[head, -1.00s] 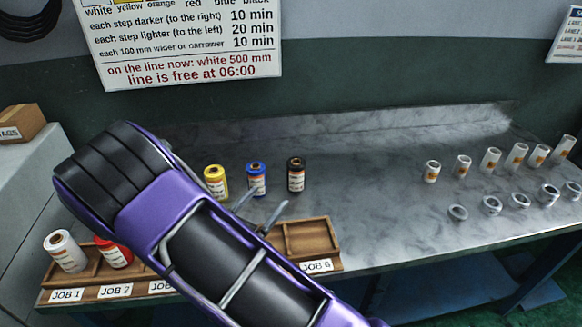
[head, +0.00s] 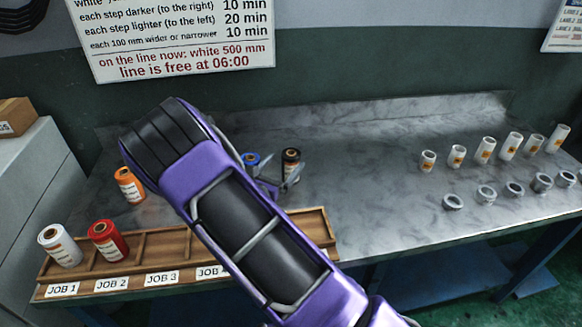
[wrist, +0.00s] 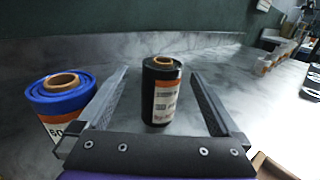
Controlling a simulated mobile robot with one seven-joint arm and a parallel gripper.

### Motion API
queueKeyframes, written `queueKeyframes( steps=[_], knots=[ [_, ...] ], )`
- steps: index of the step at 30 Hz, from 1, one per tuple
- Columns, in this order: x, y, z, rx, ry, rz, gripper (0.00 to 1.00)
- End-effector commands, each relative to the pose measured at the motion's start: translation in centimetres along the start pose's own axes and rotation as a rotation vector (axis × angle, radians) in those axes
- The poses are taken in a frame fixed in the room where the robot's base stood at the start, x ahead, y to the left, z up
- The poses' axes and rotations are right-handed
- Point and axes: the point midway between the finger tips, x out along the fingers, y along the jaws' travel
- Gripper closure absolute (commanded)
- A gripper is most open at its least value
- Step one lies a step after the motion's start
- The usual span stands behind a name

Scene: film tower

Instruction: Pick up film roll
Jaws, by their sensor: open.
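A black film roll (wrist: 160,95) with a white and orange label stands upright between the two fingers of my open gripper (wrist: 165,105) in the wrist view. It is apart from both fingers. In the head view my gripper (head: 279,182) is just in front of the black roll (head: 290,160). A blue roll (wrist: 60,100) stands to the left, outside the left finger; in the head view it is partly hidden (head: 251,159). An orange roll (head: 129,185) stands on the bench behind the wooden rack (head: 190,245). A white roll (head: 60,246) and a red roll (head: 107,240) sit in the rack.
The rack has slots labelled JOB and lies along the bench's front edge. Several white tubes (head: 485,150) and grey rings (head: 486,194) stand at the right of the bench (head: 360,170). The bench between them and the black roll is clear.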

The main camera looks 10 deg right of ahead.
Motion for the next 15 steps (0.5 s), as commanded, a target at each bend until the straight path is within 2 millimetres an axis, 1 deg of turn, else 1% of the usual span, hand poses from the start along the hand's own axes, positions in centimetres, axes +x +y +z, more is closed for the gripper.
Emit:
queueKeyframes(
  steps=[4,7,10,15],
  knots=[
    [2.3,-0.4,0.0,0.000,-0.001,-0.004,0.00],
    [3.7,-0.4,0.0,0.000,0.000,-0.003,0.00],
    [4.3,-0.3,0.1,0.000,0.000,0.000,0.00],
    [4.3,-0.3,0.1,0.000,0.000,0.000,0.00]
  ],
)
